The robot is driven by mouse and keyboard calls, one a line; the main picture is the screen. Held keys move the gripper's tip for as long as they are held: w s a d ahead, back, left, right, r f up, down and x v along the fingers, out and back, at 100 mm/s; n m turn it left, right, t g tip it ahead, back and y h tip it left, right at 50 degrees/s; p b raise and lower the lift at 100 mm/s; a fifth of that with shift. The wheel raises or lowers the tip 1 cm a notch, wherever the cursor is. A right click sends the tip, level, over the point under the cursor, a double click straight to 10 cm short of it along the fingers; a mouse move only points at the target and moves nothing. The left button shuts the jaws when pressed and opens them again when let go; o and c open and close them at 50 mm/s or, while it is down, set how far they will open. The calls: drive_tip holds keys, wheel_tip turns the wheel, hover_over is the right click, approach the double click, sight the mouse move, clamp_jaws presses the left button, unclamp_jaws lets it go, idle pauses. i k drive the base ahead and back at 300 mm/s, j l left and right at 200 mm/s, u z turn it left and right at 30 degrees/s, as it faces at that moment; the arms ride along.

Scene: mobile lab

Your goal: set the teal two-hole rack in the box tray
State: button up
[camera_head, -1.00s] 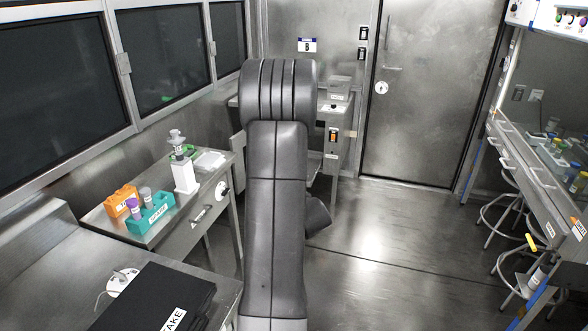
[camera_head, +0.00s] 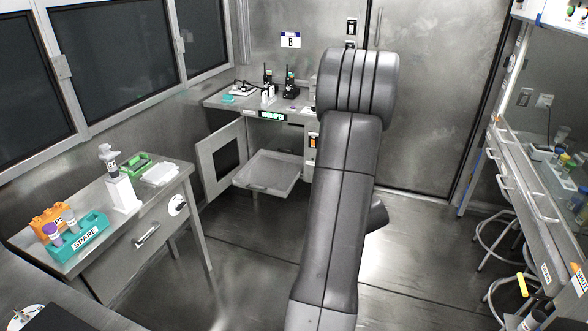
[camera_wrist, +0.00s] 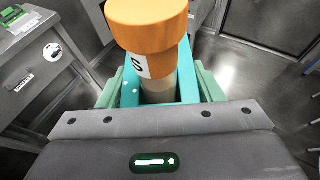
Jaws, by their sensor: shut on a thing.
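In the wrist view my gripper (camera_wrist: 160,98) is shut on the teal two-hole rack (camera_wrist: 187,72), with pale green fingers on either side of it. A tube with an orange cap (camera_wrist: 147,22) and a white label stands in the rack. The rack's other hole is hidden. In the head view my gripper and the held rack are hidden behind my arm. A grey, shallow tray (camera_head: 268,172), apparently the box tray, sits low under the back counter beside an open door panel (camera_head: 221,158). It looks empty.
A teal rack labelled SPARE (camera_head: 88,243), an orange rack (camera_head: 45,214), a white stand (camera_head: 123,194) and a green tray (camera_head: 137,162) are on the left table. Radios (camera_head: 290,83) stand on the back counter. Stools (camera_head: 495,235) line the right bench. Open floor lies between.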

sight(256, 179)
drive_tip(key=i+l, duration=0.2)
drive_tip(key=i, duration=0.35)
drive_tip(key=i+l, duration=0.2)
drive_tip(key=i, duration=0.3)
drive_tip(key=i+j+u, duration=0.1)
drive_tip(key=i+j, duration=0.4)
drive_tip(key=i+j+u, duration=0.1)
drive_tip(key=i+j, duration=0.3)
drive_tip(key=i, duration=0.25)
drive_tip(key=i+j+z, duration=0.15)
drive_tip(key=j+z, duration=0.2)
drive_tip(key=j, duration=0.45)
drive_tip(key=i+j+z, duration=0.1)
drive_tip(key=j+z, duration=0.3)
drive_tip(key=j, duration=0.4)
